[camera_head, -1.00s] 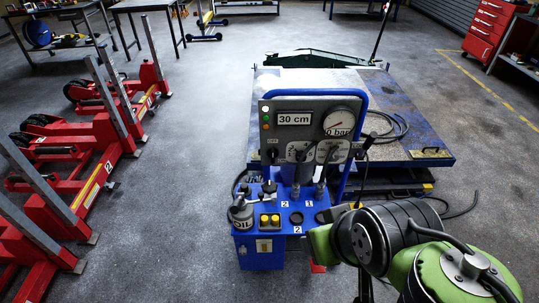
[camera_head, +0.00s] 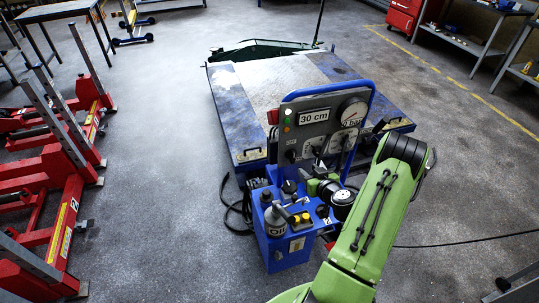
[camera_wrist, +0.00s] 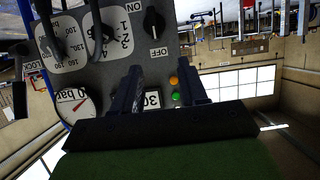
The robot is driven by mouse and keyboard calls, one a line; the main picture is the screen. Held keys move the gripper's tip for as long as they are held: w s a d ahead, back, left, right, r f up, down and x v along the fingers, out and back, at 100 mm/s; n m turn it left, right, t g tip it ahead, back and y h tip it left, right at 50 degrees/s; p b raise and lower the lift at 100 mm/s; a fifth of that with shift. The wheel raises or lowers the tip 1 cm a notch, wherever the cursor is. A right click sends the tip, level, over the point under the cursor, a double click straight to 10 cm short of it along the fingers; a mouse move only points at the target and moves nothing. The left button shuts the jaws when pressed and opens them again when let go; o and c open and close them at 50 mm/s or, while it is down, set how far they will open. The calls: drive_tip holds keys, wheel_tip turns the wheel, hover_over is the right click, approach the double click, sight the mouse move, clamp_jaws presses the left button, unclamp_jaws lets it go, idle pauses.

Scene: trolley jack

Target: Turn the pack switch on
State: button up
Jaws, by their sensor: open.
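The pack switch is a black rotary knob (camera_wrist: 153,22) between the words ON and OFF on the grey panel (camera_wrist: 115,65), which appears upside down in the wrist view. In the head view the switch (camera_head: 291,156) is at the panel's lower left. My gripper (camera_wrist: 157,68) is open and empty. Its two dark fingers point toward the panel, with the knob beyond their tips and apart from them. In the head view my wrist is low in front of the panel, and the fingers are hard to make out.
The panel carries a gauge (camera_head: 352,113), a 30 cm display (camera_head: 313,115), a green lamp (camera_wrist: 176,96) and lever controls (camera_wrist: 97,32). Below is the blue pack (camera_head: 275,245) with an oil can (camera_head: 275,220). A lift platform (camera_head: 228,115) stands behind; red stands (camera_head: 70,205) are left.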

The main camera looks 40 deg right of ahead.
sight(294, 156)
drive_tip(key=x, duration=1)
drive_tip(key=d+p+x, duration=0.1)
drive_tip(key=x, duration=0.4)
drive_tip(key=shift+w+f, duration=0.15)
drive_tip(key=shift+f, duration=0.1)
drive_tip(key=shift+c, duration=0.4)
clamp_jaws()
